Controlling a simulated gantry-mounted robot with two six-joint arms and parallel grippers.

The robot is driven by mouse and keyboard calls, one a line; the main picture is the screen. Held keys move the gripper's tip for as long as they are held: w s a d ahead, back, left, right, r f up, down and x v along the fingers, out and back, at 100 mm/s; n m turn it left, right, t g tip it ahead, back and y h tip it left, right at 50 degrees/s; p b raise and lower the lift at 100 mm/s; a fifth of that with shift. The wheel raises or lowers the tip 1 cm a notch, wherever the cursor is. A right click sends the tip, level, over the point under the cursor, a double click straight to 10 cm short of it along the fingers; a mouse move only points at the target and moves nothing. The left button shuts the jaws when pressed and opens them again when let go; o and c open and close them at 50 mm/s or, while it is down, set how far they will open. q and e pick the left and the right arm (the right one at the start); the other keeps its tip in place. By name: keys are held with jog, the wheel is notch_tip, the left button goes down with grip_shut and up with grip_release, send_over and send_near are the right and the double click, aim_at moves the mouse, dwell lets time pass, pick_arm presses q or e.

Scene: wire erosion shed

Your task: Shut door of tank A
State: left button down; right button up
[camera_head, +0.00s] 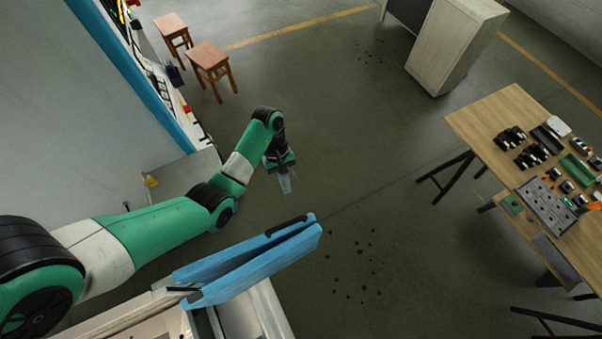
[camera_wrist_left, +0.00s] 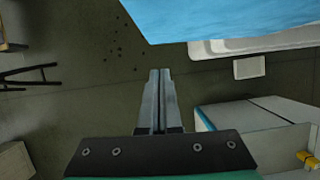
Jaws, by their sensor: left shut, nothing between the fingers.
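The blue door (camera_head: 255,262) of a tank stands open in the head view, swung out from the white tank body (camera_head: 262,312). A dark handle (camera_head: 286,226) sits on its upper edge near the far end. My left gripper (camera_head: 286,186) is shut and empty, pointing down beyond the door's far end and apart from it. In the left wrist view the closed fingers (camera_wrist_left: 158,88) show over the floor, with the blue door (camera_wrist_left: 225,18) above them. No label for tank A is readable. My right gripper is not in view.
A workbench (camera_head: 487,114) with parts and a tray stands at the right. Two wooden stools (camera_head: 209,59) and a pale cabinet (camera_head: 452,45) stand at the back. Open floor lies right of the door, with dark spots (camera_head: 358,262). A grey-blue machine stands left.

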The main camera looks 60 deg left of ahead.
pick_arm(q)
jog(key=s+d+f+b, duration=0.1)
jog(key=d+f, duration=0.6)
jog(key=f, duration=0.2)
jog(key=shift+d, duration=0.3)
jog(key=shift+d+f+b, duration=0.1)
jog(key=shift+b, duration=0.2)
